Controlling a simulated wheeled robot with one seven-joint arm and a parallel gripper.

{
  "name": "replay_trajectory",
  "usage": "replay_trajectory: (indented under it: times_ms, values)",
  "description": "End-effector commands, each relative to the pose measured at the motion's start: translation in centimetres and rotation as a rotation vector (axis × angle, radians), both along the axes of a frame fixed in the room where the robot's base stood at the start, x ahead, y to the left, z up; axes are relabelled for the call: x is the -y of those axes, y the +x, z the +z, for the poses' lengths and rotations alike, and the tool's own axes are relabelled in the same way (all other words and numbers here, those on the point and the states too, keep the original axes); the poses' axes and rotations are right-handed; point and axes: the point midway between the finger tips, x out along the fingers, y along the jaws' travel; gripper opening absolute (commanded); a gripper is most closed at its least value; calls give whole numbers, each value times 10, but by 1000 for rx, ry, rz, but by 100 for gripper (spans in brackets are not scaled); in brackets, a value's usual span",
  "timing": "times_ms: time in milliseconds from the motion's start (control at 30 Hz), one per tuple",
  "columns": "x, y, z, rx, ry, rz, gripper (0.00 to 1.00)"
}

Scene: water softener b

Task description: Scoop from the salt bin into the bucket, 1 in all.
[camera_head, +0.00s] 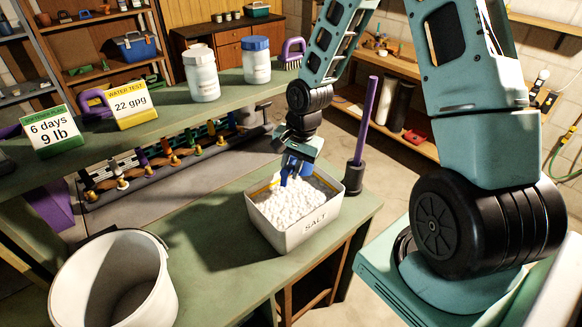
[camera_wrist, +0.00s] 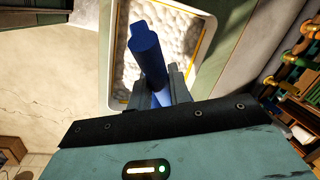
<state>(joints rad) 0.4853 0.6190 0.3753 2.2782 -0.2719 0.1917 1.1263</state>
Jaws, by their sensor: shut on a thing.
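The salt bin (camera_head: 311,235) is a white open box labelled SALT, full of white salt (camera_head: 290,207), on the green bench. My gripper (camera_head: 300,162) is over the bin and shut on a blue scoop (camera_head: 289,177). In the wrist view the blue scoop (camera_wrist: 148,55) shows between the fingers (camera_wrist: 165,85), with salt (camera_wrist: 178,25) behind it. The scoop's lower end is at the salt; I cannot tell how deep it is or what it carries. The white bucket (camera_head: 118,282) stands at the front left of the bench, and its visible inside looks empty.
Bare green bench top (camera_head: 205,245) lies between bucket and bin. A purple-handled brush (camera_head: 362,135) stands just right of the bin. The raised shelf behind holds two white jars (camera_head: 202,75) and two cards (camera_head: 130,105). Valves and pipes (camera_head: 170,160) run below it.

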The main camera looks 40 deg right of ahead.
Motion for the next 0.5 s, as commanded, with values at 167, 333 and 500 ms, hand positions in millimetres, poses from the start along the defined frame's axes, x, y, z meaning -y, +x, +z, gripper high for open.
replay_trajectory:
  times_ms: [167,333,500]
  values:
    - [1,0,-16,-5,6,-1,0]
    - [2,1,-36,-9,13,0,0]
    - [2,1,-55,-15,22,0,0]
